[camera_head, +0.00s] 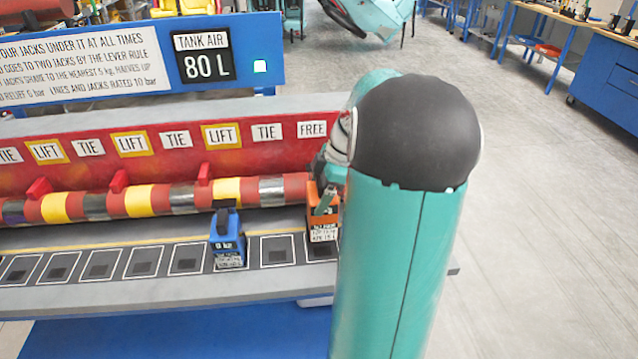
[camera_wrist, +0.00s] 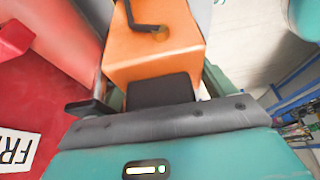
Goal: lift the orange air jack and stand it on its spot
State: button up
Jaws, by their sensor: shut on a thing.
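The orange air jack (camera_head: 323,222) is at the right end of the row of marked spots in the head view, partly hidden by my arm. It has a label on its front. In the wrist view the orange jack (camera_wrist: 158,48) fills the upper middle, with a dark hook-like part on it. My gripper (camera_head: 326,200) is at the jack's top and shut on it. In the wrist view my gripper (camera_wrist: 160,95) shows close against the jack. I cannot tell whether the jack's base touches the bench. Square spots (camera_head: 277,250) with dark centres line the bench's front.
A blue jack (camera_head: 228,240) stands on a spot left of the orange one. A red panel (camera_head: 100,150) with TIE, LIFT and FREE labels rises behind a red, yellow and silver striped tube (camera_head: 140,198). A sign (camera_head: 204,55) reads TANK AIR 80 L. Open floor lies right.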

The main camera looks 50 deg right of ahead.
jog(key=shift+f, duration=3.6)
jog(key=o, duration=1.8)
jog(key=shift+c, duration=0.2)
jog(key=shift+o, duration=1)
jog(key=shift+f, duration=0.15)
jog(key=v, duration=1.4)
jog(key=shift+a, duration=0.1)
